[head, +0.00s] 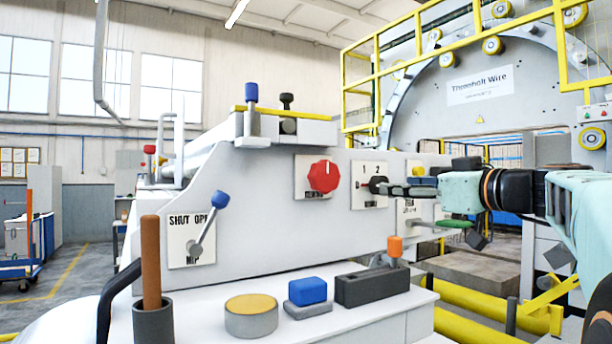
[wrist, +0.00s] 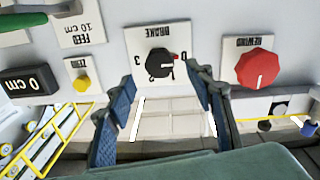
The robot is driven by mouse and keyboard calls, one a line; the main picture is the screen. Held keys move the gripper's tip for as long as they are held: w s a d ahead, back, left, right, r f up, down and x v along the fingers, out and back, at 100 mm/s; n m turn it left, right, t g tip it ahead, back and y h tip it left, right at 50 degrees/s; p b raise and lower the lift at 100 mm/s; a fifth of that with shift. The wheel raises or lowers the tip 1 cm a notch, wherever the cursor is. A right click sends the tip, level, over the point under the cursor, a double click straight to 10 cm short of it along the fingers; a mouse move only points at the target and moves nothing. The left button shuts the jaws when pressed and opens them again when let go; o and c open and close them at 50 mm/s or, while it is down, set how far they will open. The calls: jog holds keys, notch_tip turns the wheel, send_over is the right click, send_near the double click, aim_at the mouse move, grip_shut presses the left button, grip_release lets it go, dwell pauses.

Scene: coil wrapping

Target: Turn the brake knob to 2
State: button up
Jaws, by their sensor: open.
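The brake knob (wrist: 160,63) is a round black dial on a white plate labelled BRAKE (wrist: 136,45), seen in the wrist view. A 3 is at its left, 1 and 2 are below it, and a small red mark shows at its right edge. Its pointer direction is hard to make out. In the head view the brake plate (head: 360,200) shows 1 and 2 above the dark knob. My gripper (wrist: 162,80) is open, with blue-padded fingers apart and the knob just beyond and between the tips. Contact cannot be told. My gripper (head: 392,188) reaches in from the right in the head view.
A red REWIND knob (wrist: 258,68) sits beside the brake plate. A yellow ZERO button (wrist: 82,83), a 0 cm display (wrist: 32,82) and a green handle (wrist: 22,22) are on the other side. The SHUT/OPEN lever (head: 209,224) is farther left in the head view.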

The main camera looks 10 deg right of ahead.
aim_at(377, 185)
jog(key=p+x, duration=0.2)
jog(key=x, duration=0.3)
jog(key=shift+w+p, duration=0.1)
jog(key=shift+p, duration=0.3)
jog(key=c, duration=1.2)
